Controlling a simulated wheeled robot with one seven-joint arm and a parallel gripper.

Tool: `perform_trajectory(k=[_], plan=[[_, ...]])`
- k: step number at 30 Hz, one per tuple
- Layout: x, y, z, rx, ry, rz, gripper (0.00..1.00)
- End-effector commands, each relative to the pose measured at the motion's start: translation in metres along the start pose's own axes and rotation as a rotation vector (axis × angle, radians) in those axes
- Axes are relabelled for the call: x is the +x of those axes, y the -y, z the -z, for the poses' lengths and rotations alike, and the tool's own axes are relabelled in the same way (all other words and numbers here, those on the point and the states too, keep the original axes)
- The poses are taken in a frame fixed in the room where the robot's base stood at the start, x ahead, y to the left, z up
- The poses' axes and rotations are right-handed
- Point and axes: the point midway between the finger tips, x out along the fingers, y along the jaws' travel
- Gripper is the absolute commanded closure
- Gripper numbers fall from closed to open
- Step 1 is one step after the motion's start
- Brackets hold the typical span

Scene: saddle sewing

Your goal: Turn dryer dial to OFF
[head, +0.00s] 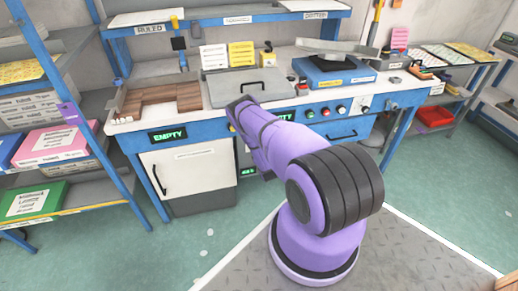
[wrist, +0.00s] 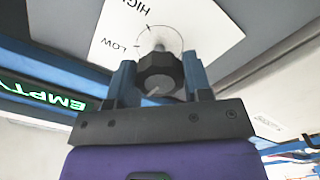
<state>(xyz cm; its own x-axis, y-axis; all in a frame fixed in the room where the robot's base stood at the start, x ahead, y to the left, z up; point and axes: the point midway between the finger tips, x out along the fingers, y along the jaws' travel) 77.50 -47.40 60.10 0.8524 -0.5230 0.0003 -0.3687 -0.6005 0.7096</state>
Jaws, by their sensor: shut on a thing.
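In the wrist view the dryer dial (wrist: 160,75), a dark faceted knob, sits between the two fingers of my gripper (wrist: 158,78), which is shut on it. A pale line marks the front of the knob. Behind it, a white label (wrist: 122,30) carries the words LOW and HIGH and part of a circle with tick marks. I cannot read the word OFF in view. In the head view my own arm hides the dial and the gripper's fingers.
A green EMPTY display (wrist: 45,95) is left of the dial. In the head view, the workbench holds a brown-block tray (head: 160,103), a grey lid with a handle (head: 243,84) and a blue scale-like device (head: 333,72). A white cabinet door (head: 190,167) is below. Shelves (head: 60,150) stand left.

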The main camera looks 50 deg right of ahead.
Motion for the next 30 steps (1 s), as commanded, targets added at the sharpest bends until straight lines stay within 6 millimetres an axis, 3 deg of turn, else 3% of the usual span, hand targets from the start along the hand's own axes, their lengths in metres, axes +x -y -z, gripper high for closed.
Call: perform_trajectory(k=[13, 14, 17, 26, 30], plan=[[-0.001, 0.001, 0.0, -0.013, 0.001, 0.002, 0.78], [-0.001, 0.001, 0.0, -0.013, 0.001, 0.002, 0.52], [-0.001, 0.001, 0.0, -0.013, 0.001, 0.002, 0.29], [-0.002, 0.001, 0.0, -0.012, 0.001, 0.001, 0.29], [-0.012, 0.001, 0.0, -0.012, 0.001, 0.002, 0.29]])
